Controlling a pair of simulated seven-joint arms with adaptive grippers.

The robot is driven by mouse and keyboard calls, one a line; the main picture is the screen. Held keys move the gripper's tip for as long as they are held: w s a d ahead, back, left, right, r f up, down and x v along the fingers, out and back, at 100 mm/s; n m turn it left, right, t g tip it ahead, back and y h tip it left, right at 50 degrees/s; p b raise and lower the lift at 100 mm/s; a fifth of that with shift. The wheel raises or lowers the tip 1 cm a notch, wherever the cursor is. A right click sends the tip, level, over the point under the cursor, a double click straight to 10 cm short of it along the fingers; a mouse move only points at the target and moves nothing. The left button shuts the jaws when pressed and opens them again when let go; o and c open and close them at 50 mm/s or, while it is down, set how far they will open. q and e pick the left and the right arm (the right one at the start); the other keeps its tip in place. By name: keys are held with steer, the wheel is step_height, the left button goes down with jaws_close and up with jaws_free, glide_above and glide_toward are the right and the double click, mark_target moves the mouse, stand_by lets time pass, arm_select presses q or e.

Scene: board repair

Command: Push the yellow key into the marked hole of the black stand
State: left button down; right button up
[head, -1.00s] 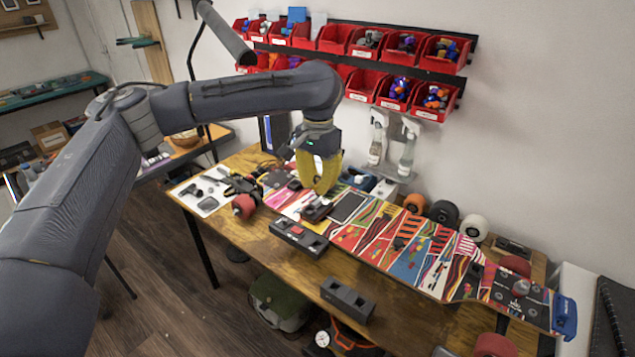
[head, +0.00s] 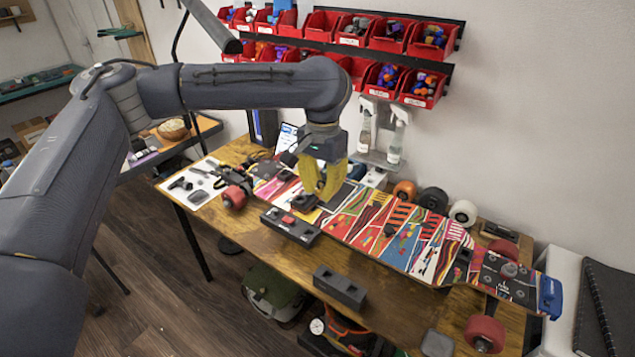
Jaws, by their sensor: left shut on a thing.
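My left gripper (head: 322,190) has yellow fingers and points down over the middle of the bench. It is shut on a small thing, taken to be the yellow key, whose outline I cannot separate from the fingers. A long black block with a red piece on top (head: 290,226) lies at the bench's front edge, left of and below the fingertips. A small black block (head: 302,204) sits beside the fingertips; I cannot tell whether they touch. A second long black block (head: 340,287) lies nearer the camera. Which one is the black stand, and its marked hole, I cannot tell. My right gripper is out of view.
A colourful skateboard deck (head: 410,245) runs along the wooden bench (head: 245,240). Spray bottles (head: 395,140) and red bins (head: 385,80) are at the wall. A white mat with tools (head: 195,185) is at left.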

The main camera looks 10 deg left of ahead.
arm_select(q)
steer(key=shift+s+d, duration=1.35)
steer(key=shift+s, duration=0.05)
steer(key=shift+f, duration=11.6)
steer(key=shift+f, duration=0.65)
